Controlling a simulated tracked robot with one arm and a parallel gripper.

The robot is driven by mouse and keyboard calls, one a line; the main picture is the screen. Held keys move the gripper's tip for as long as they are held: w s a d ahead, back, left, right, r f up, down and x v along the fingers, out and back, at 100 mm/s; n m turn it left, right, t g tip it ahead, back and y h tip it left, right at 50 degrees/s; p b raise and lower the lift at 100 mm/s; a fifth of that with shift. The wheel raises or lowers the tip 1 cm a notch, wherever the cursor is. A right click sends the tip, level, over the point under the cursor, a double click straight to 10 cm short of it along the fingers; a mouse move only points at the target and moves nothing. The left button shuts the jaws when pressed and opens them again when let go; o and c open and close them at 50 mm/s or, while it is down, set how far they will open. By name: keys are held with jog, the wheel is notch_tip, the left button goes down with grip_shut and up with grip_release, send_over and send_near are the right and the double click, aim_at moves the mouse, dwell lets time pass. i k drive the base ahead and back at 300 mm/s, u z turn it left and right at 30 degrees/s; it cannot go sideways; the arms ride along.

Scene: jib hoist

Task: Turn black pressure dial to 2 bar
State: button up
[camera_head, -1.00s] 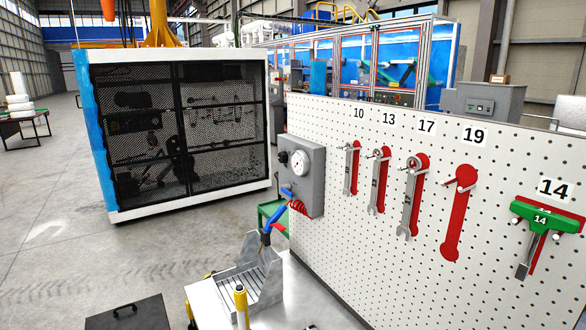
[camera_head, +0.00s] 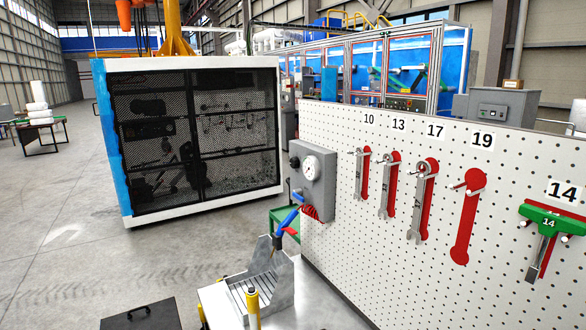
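The black pressure dial (camera_head: 294,161) is a small dark knob on the left side of a grey control box (camera_head: 318,192). The box is fixed at the left end of the white pegboard. A round white gauge (camera_head: 311,167) sits on the box's front; its reading is too small to make out. A blue fitting and red coiled hose (camera_head: 310,212) hang below the box. My gripper is not in view.
The pegboard (camera_head: 350,255) carries several wrenches (camera_head: 422,200) and a green T-handle (camera_head: 548,222). A grey metal holder (camera_head: 266,280) and yellow post (camera_head: 253,305) stand before it. A mesh-sided cabinet (camera_head: 195,140) stands behind left. Open floor (camera_head: 60,230) lies left.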

aim_at(294, 162)
jog(key=z, duration=0.05)
jog(key=k, duration=0.45)
jog(key=u, duration=0.85)
jog(key=i, duration=1.05)
jog(key=u, duration=0.55)
jog(key=i, duration=1.3)
jog(key=z, duration=0.7)
jog(key=i, duration=0.6)
jog(key=z, duration=0.5)
